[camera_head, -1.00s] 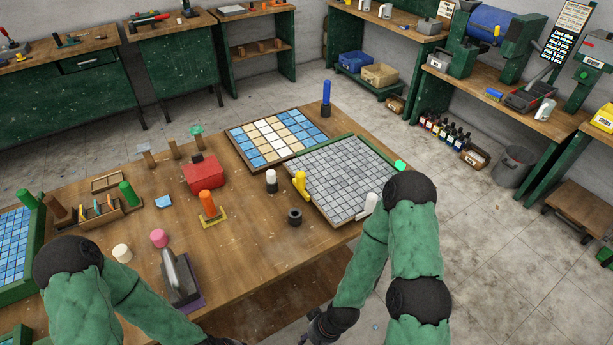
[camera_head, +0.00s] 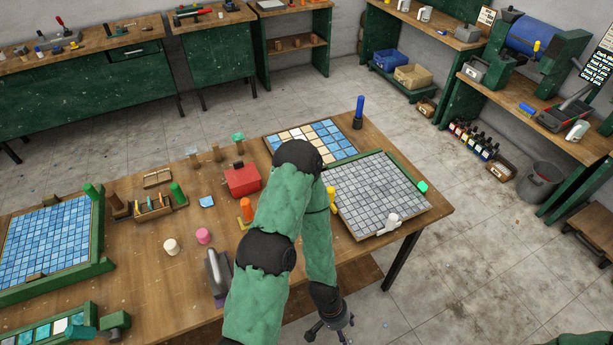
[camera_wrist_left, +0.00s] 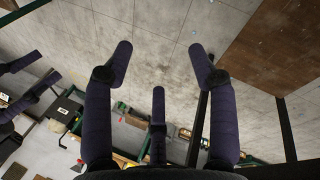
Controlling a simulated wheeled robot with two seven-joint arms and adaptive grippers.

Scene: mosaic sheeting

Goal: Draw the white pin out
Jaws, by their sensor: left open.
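A yellow pin (camera_head: 332,197) stands at the sheet's left edge, partly behind my left arm. A blue pin (camera_head: 360,108) stands at the table's far corner. A red box (camera_head: 242,180) and an orange pin (camera_head: 246,208) stand left of my arm.

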